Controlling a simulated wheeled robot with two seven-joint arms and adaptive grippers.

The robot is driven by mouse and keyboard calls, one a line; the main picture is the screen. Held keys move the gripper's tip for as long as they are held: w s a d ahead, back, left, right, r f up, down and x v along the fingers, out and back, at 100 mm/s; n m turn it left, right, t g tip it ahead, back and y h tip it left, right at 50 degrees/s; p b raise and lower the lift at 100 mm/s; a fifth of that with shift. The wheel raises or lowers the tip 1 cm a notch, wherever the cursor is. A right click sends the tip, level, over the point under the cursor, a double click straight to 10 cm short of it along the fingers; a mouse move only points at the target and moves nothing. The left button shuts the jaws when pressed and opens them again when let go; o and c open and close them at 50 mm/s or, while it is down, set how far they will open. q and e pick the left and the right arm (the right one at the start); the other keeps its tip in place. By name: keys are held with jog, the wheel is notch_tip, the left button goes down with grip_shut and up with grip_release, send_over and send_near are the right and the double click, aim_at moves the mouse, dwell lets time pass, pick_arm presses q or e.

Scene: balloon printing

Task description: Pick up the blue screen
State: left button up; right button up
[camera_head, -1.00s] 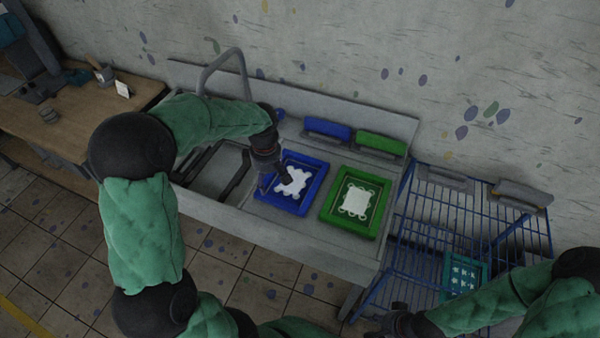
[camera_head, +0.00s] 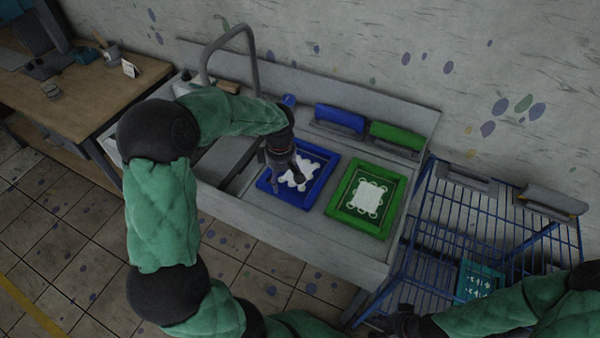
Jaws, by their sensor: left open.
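The blue screen (camera_head: 323,164) is a blue square frame with a white shape in its middle, lying flat on the grey workbench. My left gripper (camera_head: 283,178) reaches down over its left part and hides some of the frame there. The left gripper is open; I cannot tell whether its fingers touch the frame. My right gripper (camera_head: 396,323) is low at the bottom of the view, left of the blue cart; its fingers are too dark and small to make out.
A green screen (camera_head: 393,201) lies just right of the blue one. Blue (camera_head: 340,121) and green (camera_head: 397,136) blocks stand behind them. A faucet (camera_head: 203,62) rises at the back left. A wooden table (camera_head: 80,105) is at left.

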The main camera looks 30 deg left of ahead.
aim_at(284, 191)
pick_arm(q)
jog(key=shift+w+a+f+b, duration=0.1)
jog(key=shift+f+b, duration=0.4)
jog(key=shift+f, duration=1.45)
jog(key=shift+w+a+f+b, duration=0.1)
jog(key=shift+f+b, duration=0.4)
jog(key=shift+f, duration=1.4)
grip_shut()
